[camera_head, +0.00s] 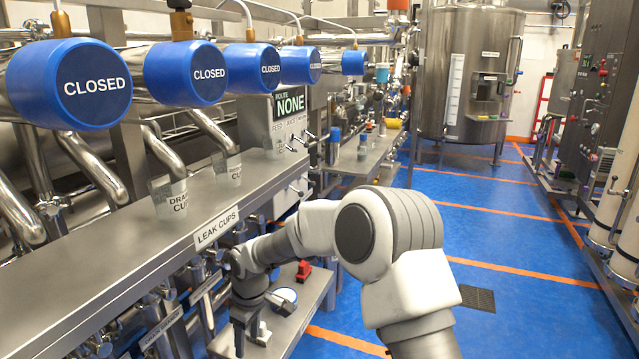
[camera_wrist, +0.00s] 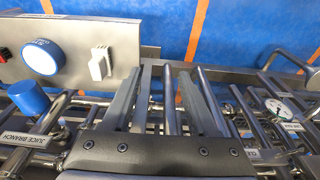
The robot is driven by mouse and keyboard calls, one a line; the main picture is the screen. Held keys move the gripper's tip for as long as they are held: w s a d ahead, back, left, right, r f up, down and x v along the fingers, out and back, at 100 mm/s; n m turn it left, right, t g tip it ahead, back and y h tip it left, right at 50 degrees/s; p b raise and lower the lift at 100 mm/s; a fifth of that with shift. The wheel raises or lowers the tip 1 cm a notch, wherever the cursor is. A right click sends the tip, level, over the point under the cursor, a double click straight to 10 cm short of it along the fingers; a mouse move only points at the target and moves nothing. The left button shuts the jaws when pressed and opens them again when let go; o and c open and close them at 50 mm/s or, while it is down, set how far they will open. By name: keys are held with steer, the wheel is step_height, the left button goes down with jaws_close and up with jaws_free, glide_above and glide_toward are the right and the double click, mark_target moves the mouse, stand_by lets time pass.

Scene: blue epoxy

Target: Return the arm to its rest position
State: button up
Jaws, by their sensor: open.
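My gripper (camera_head: 252,332) hangs at the end of my bent arm, left of the picture's middle in the head view, beside a low steel shelf (camera_head: 312,290). In the wrist view, my gripper (camera_wrist: 166,85) has its two fingers apart with nothing between them. Pipes show behind and between the fingers. The fingertips are partly hard to make out in the head view. My arm is stretched out forward and to the left, below the long steel ledge labelled "LEAK CUPS" (camera_head: 218,228).
On the low shelf are a round blue-and-white item (camera_wrist: 41,57), a white block (camera_wrist: 100,63) and a red item (camera_head: 303,270). Clear labelled cups (camera_head: 170,197) stand on the ledge, under blue "CLOSED" caps (camera_head: 92,84). Blue floor (camera_head: 500,235) is open to the right.

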steer(key=s+d+r+m+t+h, duration=0.1)
steer(key=s+d+r+m, duration=0.25)
steer(key=d+r, duration=0.6)
steer(key=s+d+r+m+t+h, duration=0.1)
steer(key=s+d+r+m+t, duration=0.15)
steer(key=s+d+r, duration=0.5)
steer(key=s+d+r+m+t, duration=0.1)
steer(key=s+d+r+m, duration=0.3)
steer(key=s+d, duration=0.3)
steer(key=s+d+r+m+t, duration=0.1)
steer(key=s+d+r+m, duration=0.25)
steer(key=s+d, duration=0.35)
step_height(320, 180, up, 18)
steer(key=s+a+p, duration=0.1)
steer(key=p, duration=1.7)
steer(key=shift+f+g+p, duration=0.25)
steer(key=shift+g+p, duration=0.1)
steer(key=shift+p, duration=0.05)
steer(key=shift+a, duration=0.1)
